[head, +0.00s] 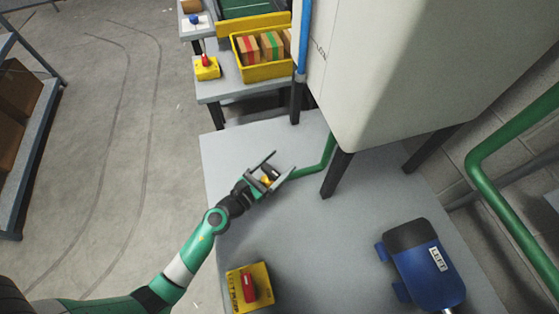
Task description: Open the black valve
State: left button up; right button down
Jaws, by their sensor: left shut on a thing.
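My left gripper (270,175) is at the near end of a green pipe (318,167) that comes from under the large pale cabinet. Its two fingers sit on either side of a small part there, and it is shut on it. This part is where the black valve appears to be. The gripper hides most of it, and only a small orange-yellow bit shows between the fingers. I cannot tell how far the valve is turned. My right gripper is not in view.
The pale cabinet (420,70) stands on dark legs behind the pipe. A yellow box with a red switch (249,287) sits on the near platform, with a blue motor (424,265) at right. A yellow crate (262,72) of blocks stands on a bench behind.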

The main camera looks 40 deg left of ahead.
pick_arm(q)
jog(key=shift+a+n+y+p, duration=0.2)
jog(key=shift+n+y+p, duration=0.15)
jog(key=shift+n+y, duration=0.95)
jog(key=shift+y, duration=0.4)
jog(key=o, duration=1.2)
jog(key=shift+c, duration=0.2)
jog(key=b+v, duration=0.1)
jog(key=v, duration=1)
jog(key=shift+s+r, duration=0.15)
jog(key=shift+s, duration=0.2)
